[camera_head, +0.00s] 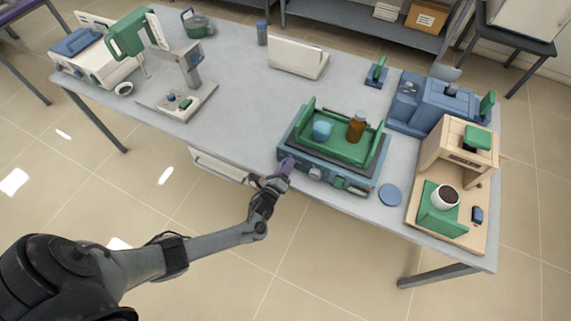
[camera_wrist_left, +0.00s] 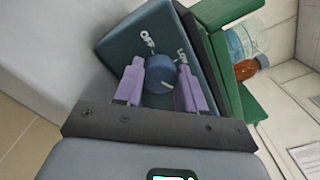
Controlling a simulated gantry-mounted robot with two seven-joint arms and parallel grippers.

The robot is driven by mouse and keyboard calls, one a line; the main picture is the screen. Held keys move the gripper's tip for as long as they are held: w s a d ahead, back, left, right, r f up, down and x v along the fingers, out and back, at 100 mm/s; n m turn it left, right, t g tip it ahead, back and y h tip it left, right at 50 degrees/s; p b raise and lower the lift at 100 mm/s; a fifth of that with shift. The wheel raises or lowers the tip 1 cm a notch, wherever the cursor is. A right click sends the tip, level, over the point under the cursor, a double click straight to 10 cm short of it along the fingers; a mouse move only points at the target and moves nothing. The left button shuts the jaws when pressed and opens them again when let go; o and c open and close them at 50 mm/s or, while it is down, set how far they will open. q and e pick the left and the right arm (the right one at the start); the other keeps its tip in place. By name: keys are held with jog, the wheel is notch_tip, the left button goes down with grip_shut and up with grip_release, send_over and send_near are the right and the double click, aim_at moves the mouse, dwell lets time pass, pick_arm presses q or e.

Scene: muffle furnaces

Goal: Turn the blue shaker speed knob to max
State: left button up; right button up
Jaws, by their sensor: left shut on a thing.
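The blue shaker (camera_head: 328,176) stands at the front edge of the table with a green tray (camera_head: 345,150) on top. Its blue speed knob (camera_wrist_left: 158,80) shows in the left wrist view, on a dark panel with "Off" and "Low" labels and a short white mark near the knob's lower right. My left gripper (camera_head: 284,166) is at the left end of the shaker's front. In the left wrist view its purple fingers (camera_wrist_left: 160,82) sit on both sides of the knob, shut on it. In the head view the gripper hides the knob. My right gripper is out of view.
The tray holds a blue beaker (camera_head: 322,131) and a brown bottle (camera_head: 357,126). A blue disc (camera_head: 390,195) lies right of the shaker, beside a wooden-coloured machine (camera_head: 456,150). A stand device (camera_head: 178,98) is at the left. The table's middle is clear.

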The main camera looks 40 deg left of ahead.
pick_arm(q)
jog(key=shift+m+p, duration=0.45)
jog(key=shift+m, duration=1.25)
jog(key=o, duration=1.1)
jog(key=shift+c, duration=0.2)
jog(key=shift+s+d, duration=0.1)
jog(key=shift+s, duration=0.1)
jog(key=p+v, duration=0.2)
jog(key=v, duration=0.8)
jog(key=shift+s, duration=0.2)
